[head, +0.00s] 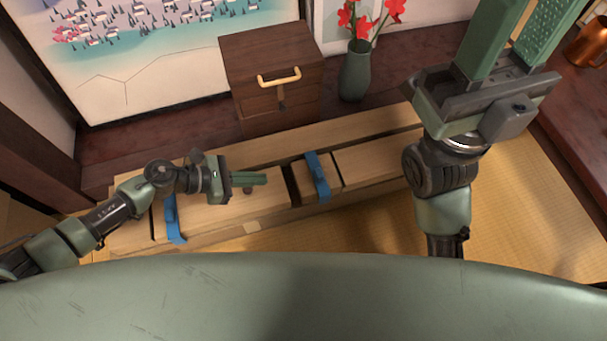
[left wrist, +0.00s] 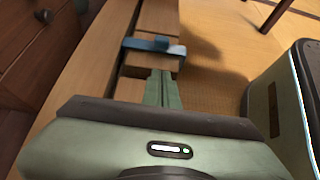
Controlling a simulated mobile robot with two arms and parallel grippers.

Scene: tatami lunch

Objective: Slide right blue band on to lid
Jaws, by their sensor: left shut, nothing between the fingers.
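A long wooden box (head: 225,211) lies across the tatami with flat wooden lid boards on top. The right blue band (head: 318,176) lies across a short wooden section between two dark gaps. The left blue band (head: 172,220) crosses the box near its left end. My left gripper (head: 262,179) is shut and empty above the box, left of the right band. In the left wrist view its closed fingers (left wrist: 163,90) point at the blue band (left wrist: 153,45), just short of it. My right gripper (head: 522,42) is raised at the upper right, its fingers apart and empty.
A small wooden cabinet (head: 270,80) with a handle stands behind the box. A green vase (head: 355,72) with red flowers is beside it. A dark table (head: 575,115) with a copper pot (head: 588,45) is at the right. Tatami (head: 330,222) in front is clear.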

